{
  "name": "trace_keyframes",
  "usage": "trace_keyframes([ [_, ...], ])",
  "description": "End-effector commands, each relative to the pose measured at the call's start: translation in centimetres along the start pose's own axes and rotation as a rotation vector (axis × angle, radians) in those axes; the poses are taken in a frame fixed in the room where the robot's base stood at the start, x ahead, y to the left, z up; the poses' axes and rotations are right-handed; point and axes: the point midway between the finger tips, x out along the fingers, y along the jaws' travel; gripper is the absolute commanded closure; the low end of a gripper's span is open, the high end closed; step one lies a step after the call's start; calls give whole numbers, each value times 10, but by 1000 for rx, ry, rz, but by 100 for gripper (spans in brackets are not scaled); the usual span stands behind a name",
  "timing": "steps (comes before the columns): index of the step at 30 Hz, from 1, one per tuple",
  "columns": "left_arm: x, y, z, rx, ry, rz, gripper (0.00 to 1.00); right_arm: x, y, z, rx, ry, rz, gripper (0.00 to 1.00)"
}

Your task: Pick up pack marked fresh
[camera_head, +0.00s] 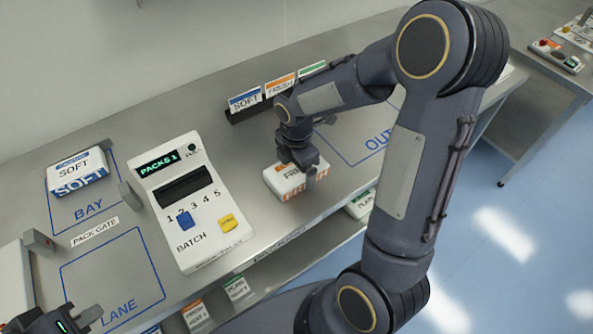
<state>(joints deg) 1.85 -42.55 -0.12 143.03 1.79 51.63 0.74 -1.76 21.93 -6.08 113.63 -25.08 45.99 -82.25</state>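A white pack with an orange label (283,184) sits on the steel bench right of the batch machine. Its print starts "FR"; the rest is hidden by my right gripper (304,176). That gripper points down over the pack, with one finger showing against its near right side. The other finger is mostly hidden, so I cannot tell whether it grips or just straddles the pack. My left gripper (82,322) is only partly in view at the bottom left corner, away from the packs; its opening is unclear.
A blue SOFT pack (76,171) lies in the BAY outline. The LANE outline (112,275) is empty. The batch machine (190,203) reads "PACKS 1". A dark rack (243,112) with SOFT, FRESH and green cards stands behind. My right arm covers part of the OUT area (352,152).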

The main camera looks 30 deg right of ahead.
Motion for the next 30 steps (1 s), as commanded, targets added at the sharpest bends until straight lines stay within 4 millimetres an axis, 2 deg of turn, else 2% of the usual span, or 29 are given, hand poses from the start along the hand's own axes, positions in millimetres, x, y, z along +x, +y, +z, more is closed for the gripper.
trace_keyframes([
  [1, 0, 0, 0, 0, 0, 0, 100, 0, 0, 0, 0, 0, 0, 18],
  [6, 0, 0, 0, 0, 0, 0, 100, 0, 0, 0, 0, 0, 0, 41],
  [9, 0, 0, 0, 0, 0, 0, 100, -1, 0, 0, 0, 0, 1, 50],
  [20, 0, 0, 0, 0, 0, 0, 100, -8, 1, 0, 0, 0, 3, 50],
  [26, 0, 0, 0, 0, 0, 0, 100, -36, 1, -1, 0, 0, 8, 50],
  [30, 5, -2, 2, 0, 0, 0, 100, -65, -19, -19, -4, 0, 11, 50],
])
